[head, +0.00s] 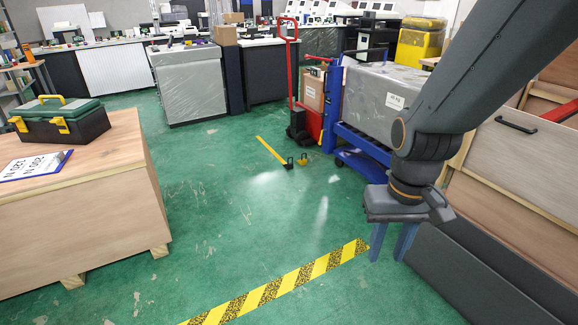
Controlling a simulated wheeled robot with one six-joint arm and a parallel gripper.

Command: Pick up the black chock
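My gripper (390,255) hangs at the right, fingers pointing down. Its two blue fingers are apart with nothing visible between them. It is well to the right of and nearer than the black chock.
A red hand truck (311,123) and blue cart (363,165) stand behind the chocks. A wooden crate (85,215) bearing a green-lidded toolbox (60,120) is at left. Yellow-black tape (285,283) crosses the foreground. The middle floor is clear.

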